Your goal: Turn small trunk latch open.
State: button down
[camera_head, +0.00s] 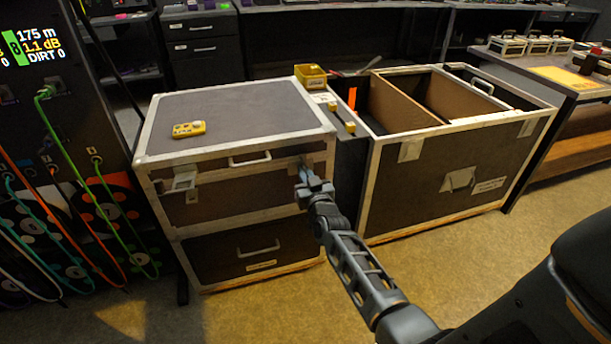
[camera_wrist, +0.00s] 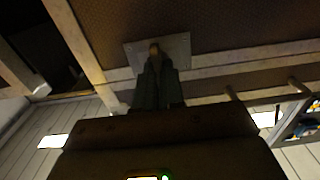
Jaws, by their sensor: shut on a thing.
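The small trunk (camera_head: 250,105) is a grey case with pale metal edges, and its lid is down. One latch (camera_head: 183,182) shows at the left of its front. My gripper (camera_head: 314,188) is at the right front corner of the trunk, at the right latch, which it mostly covers in the head view. In the wrist view my gripper (camera_wrist: 155,60) is shut on a small brownish latch piece in front of a metal plate (camera_wrist: 179,48). How far this latch is turned cannot be told.
A yellow handheld device (camera_head: 188,129) lies on the small trunk's lid. A large open trunk (camera_head: 455,175) with wooden dividers stands close on the right. A yellow bin (camera_head: 311,77) sits behind. A rack with cables (camera_head: 75,190) stands left. Floor in front is clear.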

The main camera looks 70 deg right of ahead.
dwell(0.4)
jog(key=shift+s+d+f+m+b, duration=0.15)
jog(key=shift+m+b, duration=0.85)
jog(key=shift+m, duration=3.5)
jog(key=shift+s+d+r+m+b, duration=0.15)
jog(key=shift+m+b, duration=0.85)
jog(key=shift+m, duration=3.5)
jog(key=shift+w+f, duration=0.1)
jog(key=c, duration=1.2)
grip_release()
jog(key=shift+f, duration=0.1)
jog(key=shift+c, duration=0.2)
jog(key=shift+a, duration=0.1)
